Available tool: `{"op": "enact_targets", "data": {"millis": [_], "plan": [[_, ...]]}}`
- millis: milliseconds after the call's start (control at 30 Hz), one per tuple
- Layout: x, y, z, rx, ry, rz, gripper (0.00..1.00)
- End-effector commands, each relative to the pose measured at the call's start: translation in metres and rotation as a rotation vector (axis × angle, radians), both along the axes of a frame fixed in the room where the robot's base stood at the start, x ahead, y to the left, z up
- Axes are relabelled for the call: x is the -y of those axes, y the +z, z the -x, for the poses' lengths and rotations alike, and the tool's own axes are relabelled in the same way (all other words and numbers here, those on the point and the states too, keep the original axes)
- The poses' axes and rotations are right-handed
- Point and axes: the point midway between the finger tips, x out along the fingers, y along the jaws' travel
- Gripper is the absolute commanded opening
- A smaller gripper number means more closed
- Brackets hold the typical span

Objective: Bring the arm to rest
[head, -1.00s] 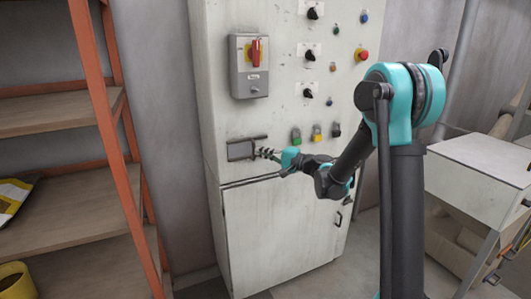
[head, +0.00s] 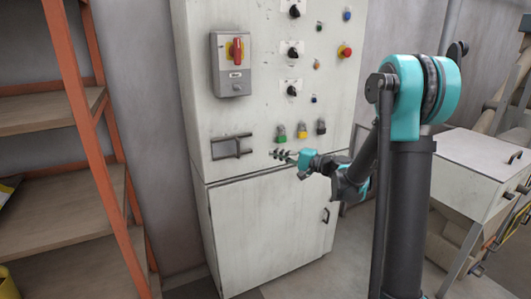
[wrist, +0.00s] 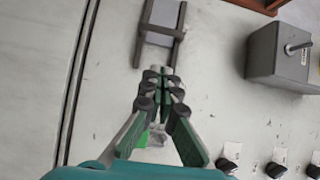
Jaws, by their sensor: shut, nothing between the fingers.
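My gripper (head: 276,154) is shut and empty, in front of the pale cabinet (head: 255,230). In the head view its fingertips point left, toward a dark bracket (head: 232,147) on the cabinet front, with a gap between them. In the wrist view the closed fingers (wrist: 160,74) point up the picture, and the bracket (wrist: 160,22) shows beyond them. My arm is bent and reaches forward from its column. A bright green patch shows between the fingers in the wrist view, partly hidden.
Green (head: 280,133), yellow (head: 302,131) and dark (head: 321,127) padlocks hang just above my gripper. A grey switch box (head: 231,80) with a red handle sits higher. Orange-framed shelves (head: 95,150) stand left, a pale bench unit (head: 470,165) right. Floor shows between cabinet and bench.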

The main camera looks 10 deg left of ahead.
Motion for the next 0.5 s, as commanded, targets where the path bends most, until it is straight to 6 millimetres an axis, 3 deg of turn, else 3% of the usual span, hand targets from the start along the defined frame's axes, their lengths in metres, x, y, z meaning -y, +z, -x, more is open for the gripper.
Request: {"op": "enact_targets", "data": {"millis": [167, 267, 500], "plan": [[0.011, -0.001, 0.007, 0.001, -0.001, 0.012, 0.0], [0.015, -0.009, 0.02, 0.004, 0.0, 0.078, 0.0], [0.046, -0.06, 0.092, 0.016, 0.001, 0.455, 0.0]]}}
